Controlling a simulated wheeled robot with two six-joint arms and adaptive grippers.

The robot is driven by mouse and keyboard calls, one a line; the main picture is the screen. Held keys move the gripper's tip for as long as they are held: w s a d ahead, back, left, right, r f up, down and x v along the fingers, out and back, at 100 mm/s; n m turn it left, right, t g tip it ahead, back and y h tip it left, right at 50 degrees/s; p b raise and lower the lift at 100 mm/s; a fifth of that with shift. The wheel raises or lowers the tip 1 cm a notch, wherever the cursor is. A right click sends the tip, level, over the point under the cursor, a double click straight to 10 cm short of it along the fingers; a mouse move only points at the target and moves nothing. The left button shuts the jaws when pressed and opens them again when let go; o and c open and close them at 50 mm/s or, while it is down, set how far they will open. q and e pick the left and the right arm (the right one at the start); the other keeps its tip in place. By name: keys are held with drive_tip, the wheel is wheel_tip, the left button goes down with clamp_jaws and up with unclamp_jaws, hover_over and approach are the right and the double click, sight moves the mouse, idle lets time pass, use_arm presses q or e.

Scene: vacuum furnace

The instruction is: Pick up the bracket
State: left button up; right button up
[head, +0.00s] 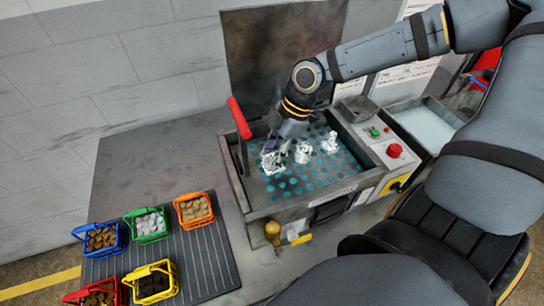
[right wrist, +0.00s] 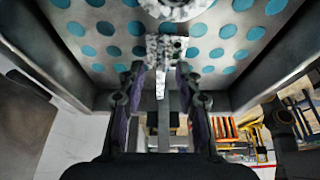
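A speckled white-grey bracket (head: 272,162) stands at the left end of a row of three parts in the open basin, on a plate with teal dots. In the right wrist view the bracket (right wrist: 162,48) has a wide head and a narrow stem pointing toward my gripper. My right gripper (head: 279,146) reaches down into the basin at the bracket. In the wrist view the right gripper (right wrist: 160,80) has its two fingers apart, one on each side of the stem, with gaps visible. Whether a fingertip touches the head is unclear. My left gripper is not in view.
Two more speckled parts, a middle one (head: 303,153) and a right one (head: 330,143), stand close by. The basin's metal rim (head: 290,206) surrounds them, with a red handle (head: 239,118) at left. Several coloured baskets stand on a ribbed mat (head: 205,262) at lower left.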

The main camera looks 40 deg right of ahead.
sight(274, 174)
drive_tip(key=shift+d, duration=0.1)
drive_tip(key=shift+c, duration=0.4)
clamp_jaws()
drive_tip(key=shift+r, duration=0.1)
drive_tip(key=shift+r, duration=0.25)
wheel_tip(274, 174, up, 3)
drive_tip(key=shift+w+f, duration=0.1)
drive_tip(key=shift+f, duration=0.1)
drive_tip(key=s+a+r+b, duration=0.4)
drive_tip(key=s+r+b, duration=0.3)
drive_tip(key=s, duration=0.6)
wheel_tip(274, 174, up, 3)
drive_tip(key=shift+s+a+f, duration=0.15)
drive_tip(key=shift+s+a, duration=0.05)
drive_tip(key=shift+s, duration=0.1)
